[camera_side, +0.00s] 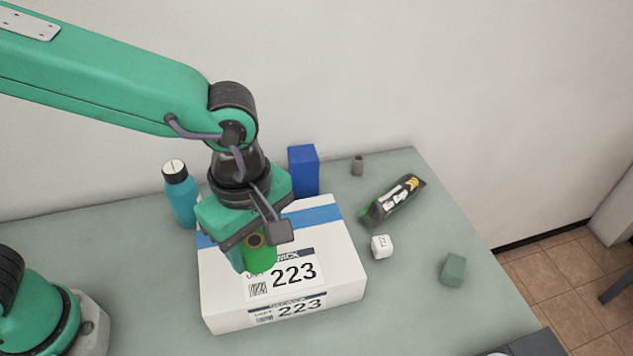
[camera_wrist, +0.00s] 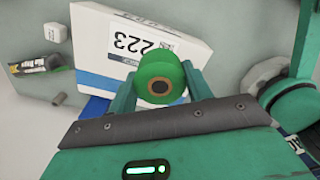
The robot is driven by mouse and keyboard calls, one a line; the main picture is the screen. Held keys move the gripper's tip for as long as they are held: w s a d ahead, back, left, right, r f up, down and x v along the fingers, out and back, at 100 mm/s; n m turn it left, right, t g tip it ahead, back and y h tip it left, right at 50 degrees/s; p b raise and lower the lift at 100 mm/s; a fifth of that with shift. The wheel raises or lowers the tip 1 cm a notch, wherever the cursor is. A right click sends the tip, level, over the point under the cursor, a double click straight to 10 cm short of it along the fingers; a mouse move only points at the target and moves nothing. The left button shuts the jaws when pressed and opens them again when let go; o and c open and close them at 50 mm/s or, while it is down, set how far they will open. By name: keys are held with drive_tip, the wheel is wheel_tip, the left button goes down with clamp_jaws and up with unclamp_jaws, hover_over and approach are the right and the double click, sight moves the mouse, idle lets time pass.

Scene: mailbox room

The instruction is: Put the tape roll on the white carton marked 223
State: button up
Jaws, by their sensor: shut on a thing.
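The tape roll (camera_side: 262,260) is green with a brown core. My gripper (camera_side: 250,257) is shut on it, and the wrist view shows the roll (camera_wrist: 160,80) between the two green fingers (camera_wrist: 160,86). The white carton marked 223 (camera_side: 345,282) lies flat on the table with a blue stripe across its top; it also shows in the wrist view (camera_wrist: 195,27). The roll is over the carton's top, near its label. I cannot tell whether it touches the carton. My gripper hides part of the carton's top.
Behind the carton stand a teal bottle (camera_side: 181,197) and a blue box (camera_side: 304,171). To its right are a dark packet (camera_side: 391,200), a small grey-brown cylinder (camera_side: 357,166), a white cube (camera_side: 381,246) and a green block (camera_side: 453,270). The grey-green table (camera_side: 415,315) is clear at the front right.

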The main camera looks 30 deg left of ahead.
drive_tip(key=w+a+f, duration=0.1)
drive_tip(key=w, duration=0.1)
drive_tip(key=w+a+f, duration=0.1)
drive_tip(key=w+f, duration=0.1)
drive_tip(key=w, duration=0.1)
drive_tip(key=w+a+f, duration=0.1)
drive_tip(key=w+f, duration=0.1)
drive_tip(key=shift+w+a, duration=0.1)
drive_tip(key=shift+w, duration=0.2)
drive_tip(key=shift+f, duration=1.95)
drive_tip(key=shift+f, duration=0.1)
drive_tip(key=o, duration=1)
wheel_tip(320, 180, up, 12)
drive_tip(key=shift+s+r, duration=0.1)
drive_tip(key=shift+r, duration=0.05)
